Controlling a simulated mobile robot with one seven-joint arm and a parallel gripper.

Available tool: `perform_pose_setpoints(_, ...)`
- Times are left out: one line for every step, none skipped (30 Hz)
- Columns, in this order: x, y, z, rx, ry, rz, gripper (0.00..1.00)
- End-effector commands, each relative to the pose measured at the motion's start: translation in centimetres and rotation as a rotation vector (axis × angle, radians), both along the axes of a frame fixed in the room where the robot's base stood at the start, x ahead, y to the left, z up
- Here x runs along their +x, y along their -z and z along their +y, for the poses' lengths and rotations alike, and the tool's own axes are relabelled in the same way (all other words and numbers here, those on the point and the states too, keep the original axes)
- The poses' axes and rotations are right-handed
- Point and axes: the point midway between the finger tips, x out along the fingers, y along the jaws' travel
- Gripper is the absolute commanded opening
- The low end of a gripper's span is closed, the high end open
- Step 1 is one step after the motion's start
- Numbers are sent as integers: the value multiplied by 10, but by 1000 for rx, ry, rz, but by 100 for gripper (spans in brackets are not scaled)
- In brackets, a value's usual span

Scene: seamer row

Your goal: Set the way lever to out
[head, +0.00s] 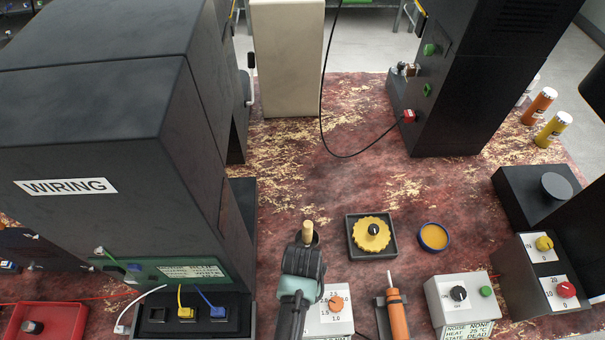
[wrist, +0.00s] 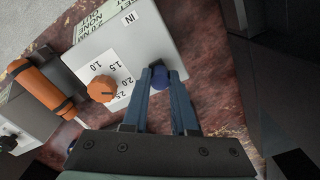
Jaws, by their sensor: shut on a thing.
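The way lever (wrist: 160,77) shows in the wrist view as a short dark blue knob at the side of a light grey box (wrist: 100,45). My gripper (wrist: 160,82) is shut on it, with one finger on each side. The word IN is printed on the box near the lever. An orange dial with numbers sits on the same box. In the head view, my gripper (head: 302,262) is seen from above next to the box (head: 330,318); my wrist hides the lever and fingertips there.
An orange-handled tool (head: 397,312) stands right of the box. A black tray (head: 371,238) with a yellow knob lies behind, beside a small blue-rimmed dish (head: 434,237). The large dark WIRING machine (head: 110,150) rises at left.

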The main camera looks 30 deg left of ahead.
Motion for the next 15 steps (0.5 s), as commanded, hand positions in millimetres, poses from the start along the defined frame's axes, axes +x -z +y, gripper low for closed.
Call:
perform_pose_setpoints(3,-1,2,5,-2,-10,0)
perform_pose_setpoints(3,-1,2,6,-2,-11,0)
perform_pose_setpoints(3,-1,2,6,-2,-11,0)
perform_pose_setpoints(3,-1,2,6,-2,-12,0)
perform_pose_setpoints(3,-2,2,6,-2,-12,0)
perform_pose_setpoints(3,-2,3,7,-2,-13,30)
perform_pose_setpoints(4,-2,3,7,-2,-13,35)
perform_pose_setpoints(4,-2,3,7,-2,-13,40)
perform_pose_setpoints(3,-2,3,6,-2,-12,48)
perform_pose_setpoints(3,-2,2,6,-2,-12,53)
perform_pose_setpoints(3,-1,2,6,-2,-11,57)
perform_pose_setpoints(3,-1,2,6,-2,-10,57)
perform_pose_setpoints(3,-1,2,5,-2,-10,57)
perform_pose_setpoints(2,-1,2,5,-2,-9,57)
perform_pose_setpoints(2,-1,2,5,-2,-9,57)
